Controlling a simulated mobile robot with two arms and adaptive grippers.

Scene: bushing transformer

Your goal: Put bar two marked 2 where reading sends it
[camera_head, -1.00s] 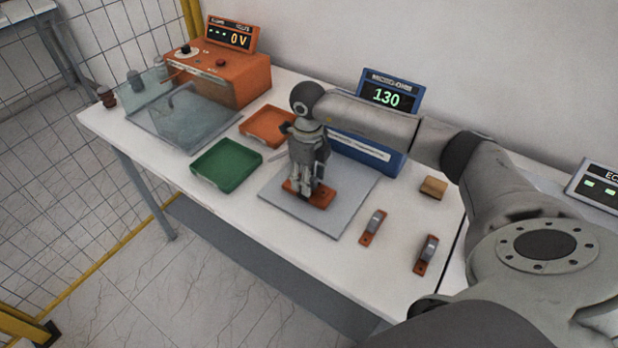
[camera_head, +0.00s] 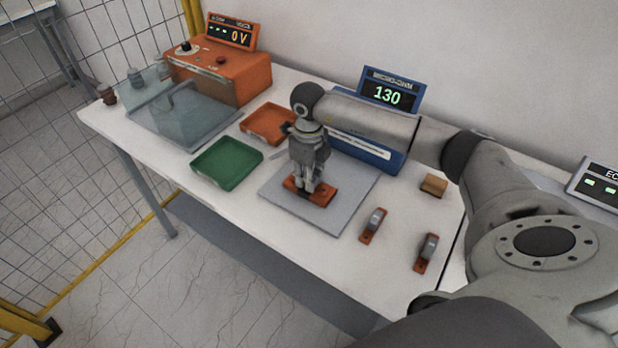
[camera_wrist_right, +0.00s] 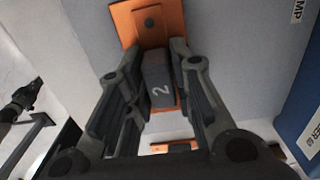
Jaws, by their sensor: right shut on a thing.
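The bar marked 2 (camera_wrist_right: 158,80), copper-coloured with a grey block on it, lies on the grey plate (camera_head: 345,215) in front of the blue meter (camera_head: 368,152), which reads 130. In the head view its copper ends (camera_head: 319,194) show below my right gripper (camera_head: 308,188). The right gripper points down and is shut on the bar's grey block; in the wrist view its fingers (camera_wrist_right: 160,90) stand on both sides of the block. A green tray (camera_head: 226,163) and an orange tray (camera_head: 268,124) stand to the left, both empty.
Two other bars (camera_head: 373,225) (camera_head: 426,252) lie on the white table right of the plate. An orange tester (camera_head: 222,73) reading 0 V and a clear cover (camera_head: 183,112) stand at the far left.

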